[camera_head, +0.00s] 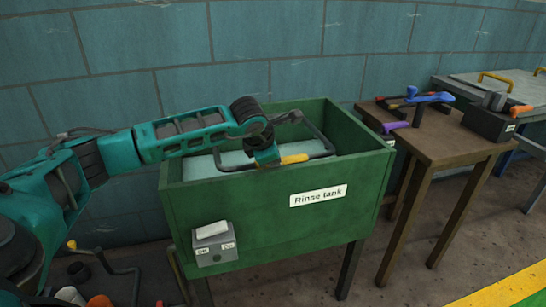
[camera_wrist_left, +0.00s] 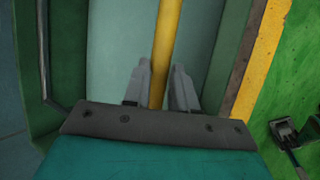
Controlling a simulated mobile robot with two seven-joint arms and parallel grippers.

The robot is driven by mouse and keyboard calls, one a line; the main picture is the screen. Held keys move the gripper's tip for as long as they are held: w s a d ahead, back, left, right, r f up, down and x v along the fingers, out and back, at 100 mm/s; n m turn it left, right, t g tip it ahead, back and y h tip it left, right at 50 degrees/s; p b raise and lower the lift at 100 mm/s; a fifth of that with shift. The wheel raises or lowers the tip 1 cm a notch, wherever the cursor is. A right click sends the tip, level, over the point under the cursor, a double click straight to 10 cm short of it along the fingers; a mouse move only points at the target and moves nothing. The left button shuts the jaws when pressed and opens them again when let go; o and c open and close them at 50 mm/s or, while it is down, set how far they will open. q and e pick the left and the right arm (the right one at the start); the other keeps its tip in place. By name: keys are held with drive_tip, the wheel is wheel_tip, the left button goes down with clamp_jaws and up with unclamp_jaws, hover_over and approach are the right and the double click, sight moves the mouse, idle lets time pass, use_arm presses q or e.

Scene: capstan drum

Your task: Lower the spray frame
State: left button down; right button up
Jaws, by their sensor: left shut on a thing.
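The spray frame (camera_head: 320,133) is a dark bent tube with a yellow grip (camera_head: 296,158). It lies across the open top of the green rinse tank (camera_head: 270,222), near rim height, above a pale surface inside. My left gripper (camera_head: 268,160) reaches over the tank from the left and is shut on the yellow grip. In the left wrist view the grip (camera_wrist_left: 166,40) runs between the two grey fingers (camera_wrist_left: 160,88), and a dark tube (camera_wrist_left: 43,60) shows at the left. My arm hides part of the frame. My right gripper is not in view.
A grey box (camera_head: 214,245) with small labels is on the tank's front. A wooden table (camera_head: 440,145) to the right holds a blue tool (camera_head: 430,97), a purple-handled item (camera_head: 396,126) and a dark box (camera_head: 488,124). A tiled wall stands behind. Several items lie at lower left.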

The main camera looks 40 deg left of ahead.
use_arm(q)
drive_tip(key=c, duration=1.2)
unclamp_jaws()
drive_tip(key=shift+s+d+f, duration=0.15)
drive_tip(key=shift+s+d, duration=0.05)
drive_tip(key=shift+d, duration=0.2)
drive_tip(key=o, duration=0.3)
drive_tip(key=shift+a, duration=0.1)
